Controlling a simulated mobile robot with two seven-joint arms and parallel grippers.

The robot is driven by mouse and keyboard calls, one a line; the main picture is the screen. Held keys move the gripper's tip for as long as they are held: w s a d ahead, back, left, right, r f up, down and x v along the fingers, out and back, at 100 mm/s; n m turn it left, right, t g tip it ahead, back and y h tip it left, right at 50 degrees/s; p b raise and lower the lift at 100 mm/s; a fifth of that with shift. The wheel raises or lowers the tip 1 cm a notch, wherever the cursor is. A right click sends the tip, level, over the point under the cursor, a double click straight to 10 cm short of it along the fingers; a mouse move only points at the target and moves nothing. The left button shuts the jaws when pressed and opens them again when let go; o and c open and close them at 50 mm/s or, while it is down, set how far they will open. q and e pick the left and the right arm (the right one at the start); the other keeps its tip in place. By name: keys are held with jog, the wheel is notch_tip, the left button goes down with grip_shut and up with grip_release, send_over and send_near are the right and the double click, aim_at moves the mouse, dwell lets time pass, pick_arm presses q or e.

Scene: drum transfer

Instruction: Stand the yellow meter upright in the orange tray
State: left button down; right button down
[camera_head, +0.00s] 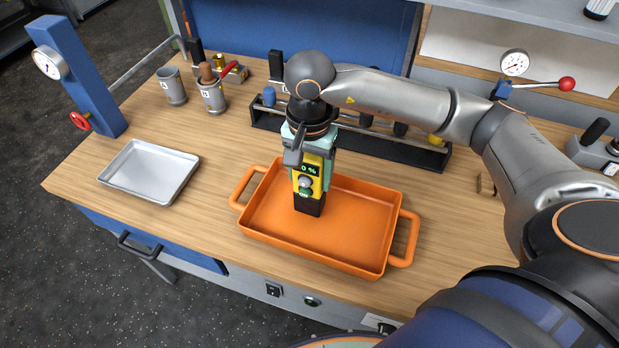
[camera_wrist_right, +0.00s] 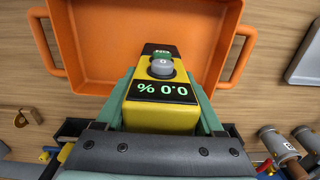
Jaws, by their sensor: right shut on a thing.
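The yellow meter (camera_head: 308,174) has a dark display with green digits, a grey knob and a black lower end. It is upright at the left part of the orange tray (camera_head: 350,247), with its black end low inside the tray. I cannot tell whether it touches the tray floor. My right gripper (camera_head: 309,148) comes from above and is shut on the meter's upper part. In the right wrist view the meter (camera_wrist_right: 161,112) sits between the green fingers, with the tray (camera_wrist_right: 85,45) beyond it. My left gripper is not in view.
A silver tray (camera_head: 150,172) lies to the left. Two grey cups (camera_head: 172,86) stand behind it, one holding a brown-handled tool. A black rack (camera_head: 390,149) runs behind the orange tray. A blue post with a gauge (camera_head: 78,75) stands at the left edge. Bare wood shows between the two trays.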

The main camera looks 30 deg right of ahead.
jog(key=shift+f, duration=1)
jog(key=shift+f, duration=0.25)
grip_release()
jog(key=shift+s+r, duration=0.1)
notch_tip(320, 180, up, 12)
jog(key=shift+r, duration=0.15)
